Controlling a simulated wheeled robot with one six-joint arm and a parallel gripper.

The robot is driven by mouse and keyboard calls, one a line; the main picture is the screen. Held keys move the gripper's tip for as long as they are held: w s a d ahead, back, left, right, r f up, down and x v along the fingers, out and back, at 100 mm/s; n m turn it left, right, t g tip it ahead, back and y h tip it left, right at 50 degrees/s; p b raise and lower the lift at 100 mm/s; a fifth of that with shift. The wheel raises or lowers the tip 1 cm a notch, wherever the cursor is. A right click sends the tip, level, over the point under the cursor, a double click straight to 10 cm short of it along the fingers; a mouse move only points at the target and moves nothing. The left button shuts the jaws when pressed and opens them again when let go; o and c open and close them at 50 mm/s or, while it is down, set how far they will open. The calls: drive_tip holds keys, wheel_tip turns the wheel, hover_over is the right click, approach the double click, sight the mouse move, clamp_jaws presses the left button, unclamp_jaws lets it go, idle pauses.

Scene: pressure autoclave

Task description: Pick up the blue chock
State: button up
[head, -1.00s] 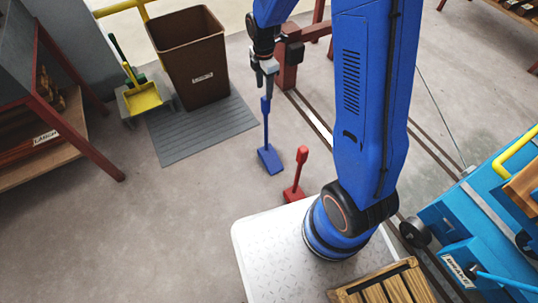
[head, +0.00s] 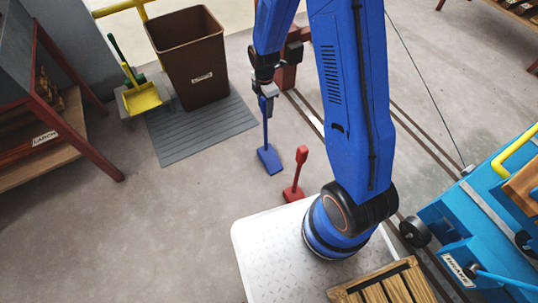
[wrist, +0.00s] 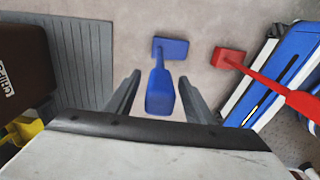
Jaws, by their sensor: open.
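The blue chock (head: 269,158) stands on the concrete floor, its long handle rising upright from a wedge-shaped foot. In the wrist view the blue chock (wrist: 160,92) shows from above, with the top of its handle between the two fingers. My gripper (head: 266,98) is at the upper end of the handle, jaws open on either side of it. In the wrist view my gripper (wrist: 160,97) shows a gap on both sides of the handle.
A red chock (head: 294,188) stands on the floor just right of the blue one. A brown bin (head: 193,62) and grey mat (head: 190,136) are to the left, and a red post (head: 286,75) is behind. A blue cart (head: 455,225) is at the right.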

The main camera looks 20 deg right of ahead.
clamp_jaws()
idle(1.4)
